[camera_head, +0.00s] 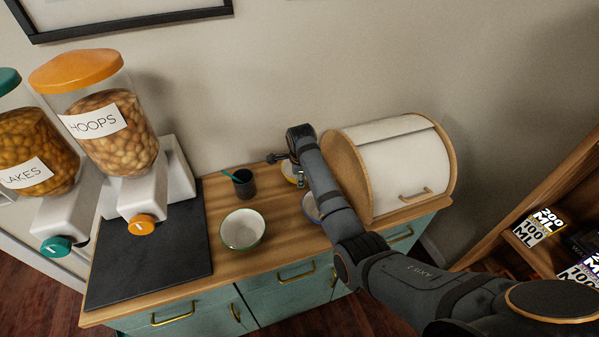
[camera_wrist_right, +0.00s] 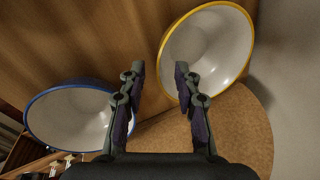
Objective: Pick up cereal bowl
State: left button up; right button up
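Three white bowls stand on the wooden counter; I cannot tell which one the task means. The green-rimmed bowl (camera_head: 242,230) is in the open middle. The yellow-rimmed bowl (camera_head: 288,172) and the blue-rimmed bowl (camera_head: 309,208) are partly hidden by my right arm. My right gripper (camera_head: 277,157) is above the counter by the yellow-rimmed bowl. In the right wrist view the gripper (camera_wrist_right: 160,72) is open and empty. The yellow-rimmed bowl (camera_wrist_right: 208,48) is at its right finger, its left rim edge showing in the gap; contact is unclear. The blue-rimmed bowl (camera_wrist_right: 68,118) is left of the fingers. My left gripper is out of view.
A bread box (camera_head: 400,165) stands right of my right forearm. A dark cup (camera_head: 244,184) with a teal utensil stands behind the green-rimmed bowl. Two cereal dispensers, including the orange HOOPS one (camera_head: 113,140), stand left on a dark mat (camera_head: 150,262).

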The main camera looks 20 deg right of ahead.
jog(key=x, duration=0.3)
jog(key=shift+w+f, duration=0.2)
jog(key=shift+w, duration=0.1)
jog(key=shift+s, duration=0.1)
jog(key=c, duration=0.3)
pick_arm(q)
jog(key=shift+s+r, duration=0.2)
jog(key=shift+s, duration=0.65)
pick_arm(e)
grip_shut()
jog(key=shift+r, duration=0.1)
